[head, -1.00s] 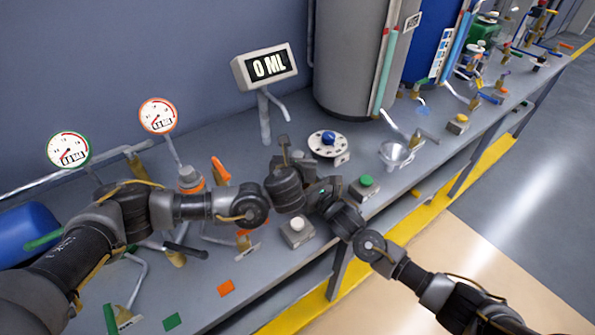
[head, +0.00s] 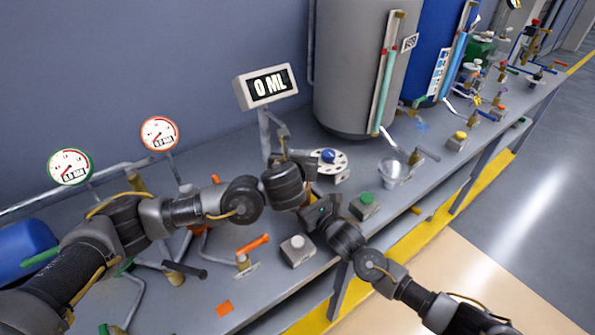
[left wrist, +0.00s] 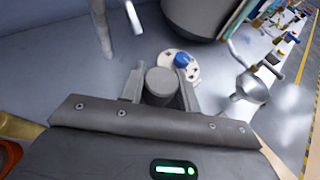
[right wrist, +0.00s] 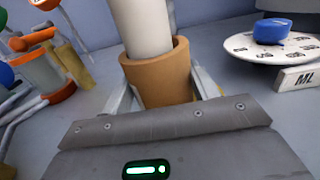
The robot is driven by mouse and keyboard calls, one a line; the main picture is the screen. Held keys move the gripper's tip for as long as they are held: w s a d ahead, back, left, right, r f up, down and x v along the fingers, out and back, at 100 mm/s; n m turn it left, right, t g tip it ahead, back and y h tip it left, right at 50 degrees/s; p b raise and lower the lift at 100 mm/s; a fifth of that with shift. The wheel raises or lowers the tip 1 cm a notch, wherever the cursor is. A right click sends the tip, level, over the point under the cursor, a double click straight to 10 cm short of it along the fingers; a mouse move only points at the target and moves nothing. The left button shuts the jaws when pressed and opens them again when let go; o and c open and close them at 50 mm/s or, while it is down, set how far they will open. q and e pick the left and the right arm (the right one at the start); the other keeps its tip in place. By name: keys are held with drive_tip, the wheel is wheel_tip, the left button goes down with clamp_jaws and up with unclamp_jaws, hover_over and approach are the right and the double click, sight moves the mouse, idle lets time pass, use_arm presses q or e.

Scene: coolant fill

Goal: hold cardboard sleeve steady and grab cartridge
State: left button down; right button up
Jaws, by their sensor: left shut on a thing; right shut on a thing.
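My left gripper (left wrist: 160,90) is shut on the cartridge, a pale grey cylinder (left wrist: 160,80) whose round end shows between the fingers in the left wrist view. My right gripper (right wrist: 163,90) is shut on the brown cardboard sleeve (right wrist: 160,82). In the right wrist view the cartridge (right wrist: 140,28) stands up out of the sleeve's open top; its lower end is hidden inside. In the head view both grippers meet above the bench, and the arms hide the sleeve and cartridge there.
A round white dial plate with a blue knob (head: 328,156) sits just behind the grippers. The 0 ML display (head: 268,86) stands at the back. A funnel (head: 390,172), a green button box (head: 364,204) and a white button box (head: 297,249) are nearby. An orange-handled valve (head: 252,244) is at left.

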use_arm(q)
drive_tip(key=shift+d+r, duration=0.1)
drive_tip(key=shift+r, duration=1.5)
use_arm(e)
drive_tip(key=o, duration=1.1)
drive_tip(key=v, duration=1.2)
